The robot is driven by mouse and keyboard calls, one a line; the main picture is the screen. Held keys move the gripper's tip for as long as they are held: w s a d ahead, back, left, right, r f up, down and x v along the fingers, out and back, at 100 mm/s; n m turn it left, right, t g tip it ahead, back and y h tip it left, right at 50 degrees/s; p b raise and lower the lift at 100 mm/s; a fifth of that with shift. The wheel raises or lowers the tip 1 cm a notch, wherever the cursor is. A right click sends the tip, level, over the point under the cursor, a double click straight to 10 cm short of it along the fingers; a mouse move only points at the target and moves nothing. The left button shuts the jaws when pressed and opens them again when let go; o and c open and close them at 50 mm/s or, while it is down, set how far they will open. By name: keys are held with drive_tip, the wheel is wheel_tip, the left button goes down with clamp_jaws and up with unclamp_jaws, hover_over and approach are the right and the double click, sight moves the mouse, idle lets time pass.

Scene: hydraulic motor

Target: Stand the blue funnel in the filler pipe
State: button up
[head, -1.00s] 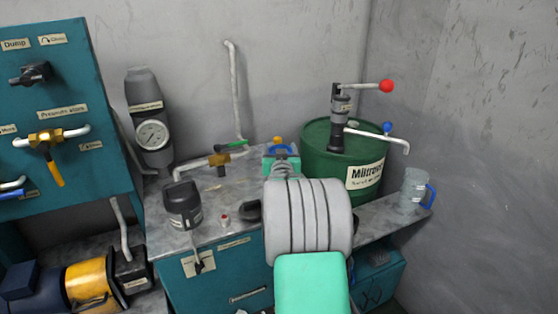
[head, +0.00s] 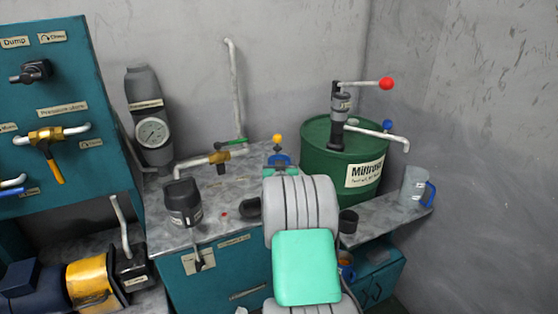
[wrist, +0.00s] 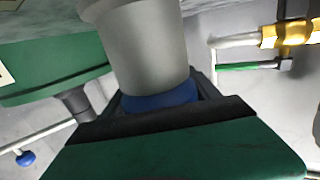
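The blue funnel (head: 281,159) shows as a small blue patch at my gripper (head: 280,167), mostly hidden by my arm in the head view. In the wrist view, which is upside down, the blue funnel (wrist: 160,101) sits between the dark fingers of my gripper (wrist: 160,98), which look shut on it. A thick grey pipe (wrist: 145,45), apparently the filler pipe, meets the blue part end-on. The pipe covers the spout, so I cannot tell how deep it sits. The pipe is hidden in the head view.
The green drum (head: 330,160) with its pump stands right of my gripper. A brass tap with a green handle (head: 218,158) is to the left.

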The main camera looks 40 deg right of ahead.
drive_tip(key=o, duration=0.5)
drive_tip(key=shift+c, duration=0.2)
drive_tip(key=shift+r+p, duration=0.35)
drive_tip(key=shift+p, duration=0.1)
drive_tip(key=shift+s+a, duration=0.15)
drive_tip(key=v, duration=1.1)
drive_tip(key=shift+s+a+b, duration=0.2)
drive_tip(key=shift+s+b, duration=0.05)
drive_tip(key=shift+b, duration=0.2)
